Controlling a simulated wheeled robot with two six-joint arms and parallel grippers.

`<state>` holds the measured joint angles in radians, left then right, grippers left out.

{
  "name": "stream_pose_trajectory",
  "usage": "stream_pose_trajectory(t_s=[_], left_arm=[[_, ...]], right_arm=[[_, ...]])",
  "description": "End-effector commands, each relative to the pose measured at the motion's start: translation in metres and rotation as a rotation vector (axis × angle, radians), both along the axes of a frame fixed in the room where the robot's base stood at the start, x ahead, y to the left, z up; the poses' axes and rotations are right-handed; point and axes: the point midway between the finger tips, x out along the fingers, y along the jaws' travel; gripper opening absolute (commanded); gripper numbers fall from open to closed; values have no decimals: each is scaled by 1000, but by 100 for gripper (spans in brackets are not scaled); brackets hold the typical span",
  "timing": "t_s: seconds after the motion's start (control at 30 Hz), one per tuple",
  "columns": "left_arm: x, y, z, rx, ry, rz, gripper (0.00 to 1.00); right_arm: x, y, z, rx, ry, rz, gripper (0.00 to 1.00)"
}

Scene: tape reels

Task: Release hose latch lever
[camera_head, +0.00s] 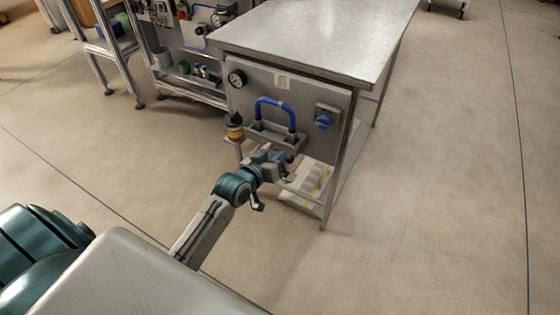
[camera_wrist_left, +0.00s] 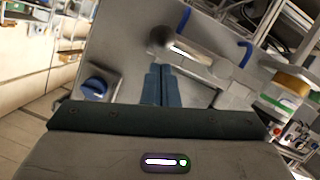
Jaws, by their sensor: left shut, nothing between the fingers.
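A blue hose (camera_head: 275,103) arches over a grey bracket on the upright panel (camera_head: 300,92) at the table's end. In the left wrist view, parts of the blue hose (camera_wrist_left: 183,20) show at the top. A grey lever-like part (camera_wrist_left: 190,50) with a white stripe lies just beyond my fingertips there; I take it for the latch lever. My left gripper (camera_head: 284,158) is in front of the panel, below the hose. In the left wrist view, its two blue-grey fingers (camera_wrist_left: 161,70) are together and empty, close to the lever's left end; contact is unclear. My right gripper is not visible.
A blue knob (camera_head: 323,121) sits right of the hose and a gauge (camera_head: 236,78) left of it. A jar (camera_head: 235,130) stands on a small holder at the panel's left. A metal table (camera_head: 315,35) lies above. Floor at right is clear.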

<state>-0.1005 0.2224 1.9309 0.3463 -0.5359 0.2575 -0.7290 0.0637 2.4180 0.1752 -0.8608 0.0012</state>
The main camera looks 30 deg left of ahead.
Motion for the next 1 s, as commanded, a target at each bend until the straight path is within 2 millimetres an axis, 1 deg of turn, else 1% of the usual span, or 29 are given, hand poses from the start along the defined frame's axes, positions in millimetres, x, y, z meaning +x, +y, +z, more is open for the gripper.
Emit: stream_pose_trajectory(t_s=[0.03,0.17,0.57,0.83,1.0], left_arm=[[2,-2,-5,-1,0,0,0],[5,-4,-9,-1,-2,0,0],[5,-4,-9,3,-1,0,0],[5,-6,-13,52,-2,0,0],[5,-6,-15,75,-3,0,0]], right_arm=[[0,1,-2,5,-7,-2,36],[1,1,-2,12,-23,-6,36],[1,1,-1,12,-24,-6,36],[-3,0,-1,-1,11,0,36],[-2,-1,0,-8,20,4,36]])
